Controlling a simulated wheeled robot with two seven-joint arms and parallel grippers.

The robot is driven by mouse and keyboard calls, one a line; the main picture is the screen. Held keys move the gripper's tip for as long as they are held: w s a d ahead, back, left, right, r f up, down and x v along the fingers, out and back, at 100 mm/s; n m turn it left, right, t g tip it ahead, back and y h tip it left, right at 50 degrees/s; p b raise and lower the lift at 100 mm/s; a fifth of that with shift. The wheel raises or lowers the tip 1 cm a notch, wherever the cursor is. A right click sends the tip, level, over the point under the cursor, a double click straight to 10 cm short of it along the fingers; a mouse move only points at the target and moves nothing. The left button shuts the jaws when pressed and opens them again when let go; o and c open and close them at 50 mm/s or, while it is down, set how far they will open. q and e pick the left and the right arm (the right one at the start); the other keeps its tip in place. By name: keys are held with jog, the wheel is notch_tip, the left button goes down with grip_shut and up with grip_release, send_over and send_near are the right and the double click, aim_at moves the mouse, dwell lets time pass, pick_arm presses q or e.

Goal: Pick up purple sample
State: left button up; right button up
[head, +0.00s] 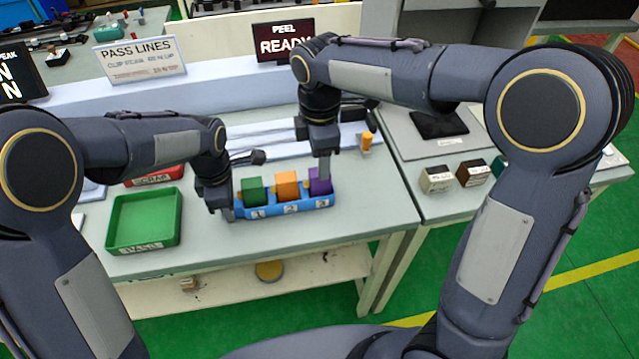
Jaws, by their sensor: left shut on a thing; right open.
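The purple sample (319,186) is a block in slot 3, at the right end of a blue rack (290,209) on the table. A green block (252,190) sits in slot 1 and an orange block (287,185) in slot 2. My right gripper (324,172) points down, open, with its fingers at the top of the purple sample. How the far finger sits is hidden. My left gripper (229,212) is low at the rack's left end, shut on the rack; its fingertips are partly hidden.
A green PASS tray (112,226) stands left of the rack, with a red SCRAP tray (152,177) behind it. An orange-capped item (367,140) stands behind right. Small blocks (437,179) sit on the right-hand table. The table front is clear.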

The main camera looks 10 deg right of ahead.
jog(key=f, duration=0.6)
jog(key=shift+s+f, duration=0.2)
jog(key=shift+f, duration=0.1)
jog(key=c, duration=1)
jog(key=shift+c, duration=0.2)
notch_tip(320, 180, up, 10)
jog(key=shift+r, duration=0.1)
jog(key=shift+a, duration=0.1)
